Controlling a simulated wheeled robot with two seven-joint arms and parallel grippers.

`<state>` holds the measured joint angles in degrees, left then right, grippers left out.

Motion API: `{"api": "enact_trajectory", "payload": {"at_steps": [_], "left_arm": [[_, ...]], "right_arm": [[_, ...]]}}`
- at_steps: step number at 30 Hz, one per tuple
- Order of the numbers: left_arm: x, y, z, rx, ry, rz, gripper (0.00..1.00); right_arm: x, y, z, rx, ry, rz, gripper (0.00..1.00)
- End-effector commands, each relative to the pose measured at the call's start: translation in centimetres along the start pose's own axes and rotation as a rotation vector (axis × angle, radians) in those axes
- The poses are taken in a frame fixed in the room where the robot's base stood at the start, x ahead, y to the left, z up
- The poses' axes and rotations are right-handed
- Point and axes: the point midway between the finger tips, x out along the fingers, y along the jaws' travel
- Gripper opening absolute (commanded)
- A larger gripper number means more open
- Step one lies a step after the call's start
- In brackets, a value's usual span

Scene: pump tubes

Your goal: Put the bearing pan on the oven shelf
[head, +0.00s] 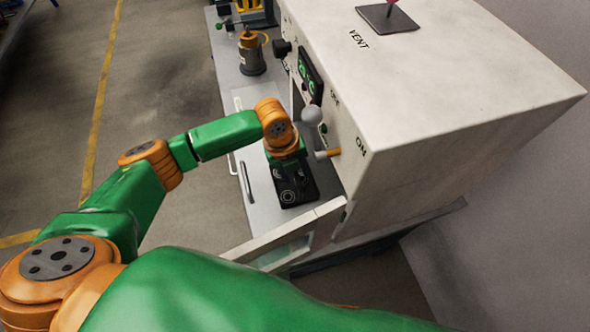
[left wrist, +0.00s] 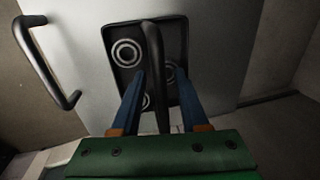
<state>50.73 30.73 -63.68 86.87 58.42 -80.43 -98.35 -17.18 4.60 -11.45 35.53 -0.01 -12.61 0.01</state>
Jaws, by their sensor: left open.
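The bearing pan (head: 296,193) is a flat black tray lying on the grey bench top in front of the oven. In the left wrist view the pan (left wrist: 125,30) shows pale ring-shaped bearings on it and a dark bar handle (left wrist: 153,50) across its middle. My left gripper (head: 287,170) is over the pan. In the left wrist view its blue fingers (left wrist: 161,76) are open, one on each side of the handle; contact cannot be told. The white oven (head: 440,95) stands to the right. The oven shelf is not visible. My right gripper is out of view.
A panel like an open oven door (head: 290,236) juts out near the pan. A grey cylinder with an orange top (head: 251,57) stands farther back on the bench (head: 232,97). A knobbed lever (head: 312,115) sticks out of the oven front. Open floor lies left.

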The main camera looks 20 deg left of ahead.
Motion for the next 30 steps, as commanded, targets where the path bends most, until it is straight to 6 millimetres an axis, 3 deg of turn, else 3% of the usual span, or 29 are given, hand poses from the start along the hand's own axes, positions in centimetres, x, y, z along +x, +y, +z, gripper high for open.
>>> {"api": "enact_trajectory", "payload": {"at_steps": [5,12,16,21,30], "left_arm": [[-2.0,-0.1,0.1,0.002,-0.002,-0.003,0.44],[-8.6,-0.1,0.1,0.000,-0.004,-0.004,0.44],[-11.0,-0.1,0.1,0.000,-0.002,-0.003,0.44],[-12.1,0.0,0.0,-0.001,0.000,0.000,0.44],[-12.1,0.0,0.0,-0.001,0.001,0.000,0.44]], "right_arm": [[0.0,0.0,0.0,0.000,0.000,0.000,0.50],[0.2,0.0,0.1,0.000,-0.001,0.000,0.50],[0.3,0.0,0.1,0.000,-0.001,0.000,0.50],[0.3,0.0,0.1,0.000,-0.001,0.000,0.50],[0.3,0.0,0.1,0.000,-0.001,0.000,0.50]]}}
